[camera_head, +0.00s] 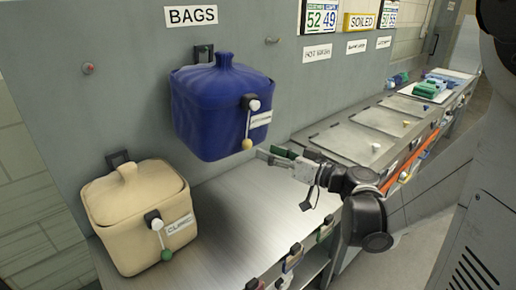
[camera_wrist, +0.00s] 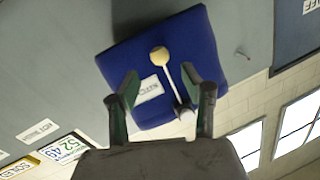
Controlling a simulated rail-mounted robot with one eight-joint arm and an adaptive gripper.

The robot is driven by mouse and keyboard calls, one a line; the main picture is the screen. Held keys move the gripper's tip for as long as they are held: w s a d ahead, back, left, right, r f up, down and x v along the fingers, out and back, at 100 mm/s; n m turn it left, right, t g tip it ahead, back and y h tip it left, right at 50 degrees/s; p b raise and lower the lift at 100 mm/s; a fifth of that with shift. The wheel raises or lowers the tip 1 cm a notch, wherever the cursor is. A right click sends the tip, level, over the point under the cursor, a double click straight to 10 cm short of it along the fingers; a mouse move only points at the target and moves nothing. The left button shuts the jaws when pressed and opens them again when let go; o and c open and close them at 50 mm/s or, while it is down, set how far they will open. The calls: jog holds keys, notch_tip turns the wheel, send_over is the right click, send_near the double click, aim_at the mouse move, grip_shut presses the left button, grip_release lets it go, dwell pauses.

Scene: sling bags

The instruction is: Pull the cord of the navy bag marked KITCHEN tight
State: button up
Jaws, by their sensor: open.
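The navy bag (camera_head: 215,105) hangs from a black hook on the grey wall panel, under the BAGS sign; it also fills the middle of the wrist view (camera_wrist: 190,60). Its white label (camera_head: 261,120) is too small to read surely. Its cord (camera_head: 247,126) runs from a black-and-white toggle (camera_head: 251,103) down to a yellowish ball (camera_head: 247,144). In the wrist view the ball (camera_wrist: 159,56) and cord show beyond and between the fingers. My gripper (camera_head: 268,155) is open and empty, just right of and slightly below the ball. It appears apart from the cord.
A cream bag (camera_head: 130,215) with a green cord ball (camera_head: 167,254) hangs at the lower left. A metal counter (camera_head: 235,205) lies below. Lidded bins (camera_head: 345,141) line the counter to the right. Pegs stick out of the wall.

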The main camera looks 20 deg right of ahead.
jog(key=shift+v, duration=2.9)
jog(key=shift+a, duration=0.1)
jog(key=s+a+f+m+g+h, duration=0.2)
jog(key=s+a+f+g+h, duration=0.3)
jog(key=a, duration=0.4)
jog(key=s+d+m+g+h, duration=0.1)
jog(key=s+h, duration=0.4)
jog(key=s, duration=0.6)
jog(key=shift+d+r+m+g, duration=0.15)
jog(key=shift+d+m+g, duration=0.25)
jog(key=shift+d+g, duration=0.4)
